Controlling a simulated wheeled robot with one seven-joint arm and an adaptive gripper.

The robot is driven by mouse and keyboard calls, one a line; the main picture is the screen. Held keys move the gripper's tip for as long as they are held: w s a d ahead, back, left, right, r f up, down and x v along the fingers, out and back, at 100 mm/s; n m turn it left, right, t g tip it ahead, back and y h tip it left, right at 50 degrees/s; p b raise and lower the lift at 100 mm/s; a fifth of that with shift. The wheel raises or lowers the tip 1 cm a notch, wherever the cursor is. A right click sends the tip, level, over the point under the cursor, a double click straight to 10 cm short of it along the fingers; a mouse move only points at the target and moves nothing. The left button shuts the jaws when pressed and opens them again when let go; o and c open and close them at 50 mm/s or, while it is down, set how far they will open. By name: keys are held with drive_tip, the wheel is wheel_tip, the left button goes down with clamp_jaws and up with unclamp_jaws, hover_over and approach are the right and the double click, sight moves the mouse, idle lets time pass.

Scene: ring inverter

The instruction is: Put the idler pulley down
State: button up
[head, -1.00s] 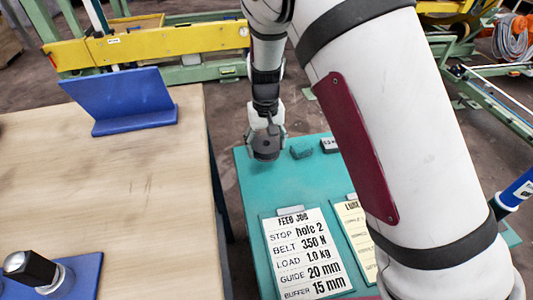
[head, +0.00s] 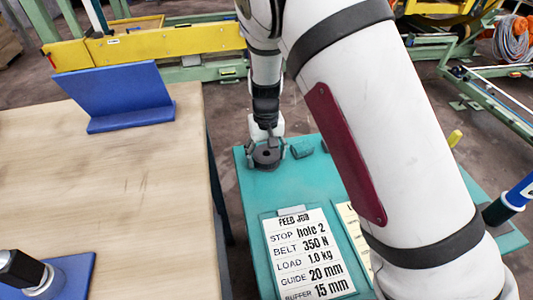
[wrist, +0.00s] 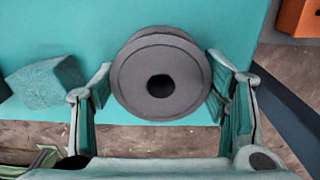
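The idler pulley (head: 266,157) is a dark grey flanged disc with a hole in its middle. It lies level at the far left end of the teal table top (head: 245,190), at or very near the surface. I cannot tell whether it bears fully on the table. My gripper (head: 267,151) points down over it, one finger on each side. In the wrist view the pulley (wrist: 135,85) fills the space between the fingertips of my gripper (wrist: 160,78), which meet its rim on both sides. The pulley's underside is hidden.
A teal block (head: 302,149) stands just right of the pulley, also in the wrist view (wrist: 45,82). A job card (head: 305,255) lies nearer on the teal top. A wooden table (head: 110,190) with a blue stand (head: 115,95) is to the left, across a gap.

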drive_tip(key=shift+o, duration=1.3)
drive_tip(key=shift+r, duration=0.1)
wheel_tip(320, 180, up, 13)
drive_tip(key=p, duration=0.4)
drive_tip(key=s+d+r+m+y, duration=0.1)
drive_tip(key=s+d+r, duration=0.5)
drive_tip(key=s+r, duration=0.2)
drive_tip(key=s+d+r+y, duration=0.1)
drive_tip(key=s+d+r, duration=0.4)
drive_tip(key=s+r, duration=0.3)
drive_tip(key=s+d+h, duration=0.1)
drive_tip(key=s+d, duration=0.2)
drive_tip(key=s, duration=0.8)
drive_tip(key=s+d+m+h, duration=0.1)
drive_tip(key=s+d, duration=0.3)
drive_tip(key=s, duration=0.6)
drive_tip(key=shift+s+d+r+m+t, duration=0.2)
drive_tip(key=shift+s+m+t, duration=0.1)
drive_tip(key=shift+s+t, duration=0.1)
